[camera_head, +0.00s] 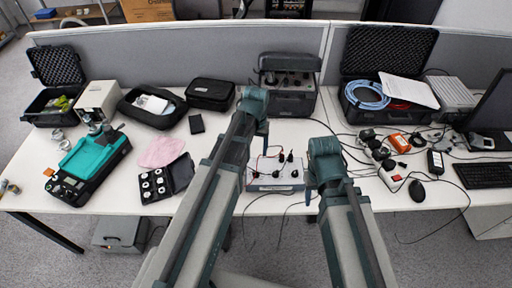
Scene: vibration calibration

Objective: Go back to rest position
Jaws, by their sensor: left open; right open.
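My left arm reaches in from the bottom and ends in a dark teal joint over the middle of the table (225,165). My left gripper (262,128) is at that end, in front of the grey-green case, and holds nothing that I can see. My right arm comes up from the bottom right of centre. My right gripper (313,183) is at its end, just right of the white box with black knobs (275,174), and appears empty. Both grippers are open, but their fingertips are hard to make out.
A teal instrument (95,155), a case of small weights (166,180) and a pink cloth (160,151) lie at left. Black sensors (377,147), cables, a mouse (417,190) and a keyboard (484,175) are at right. A grey partition (180,50) runs behind the table.

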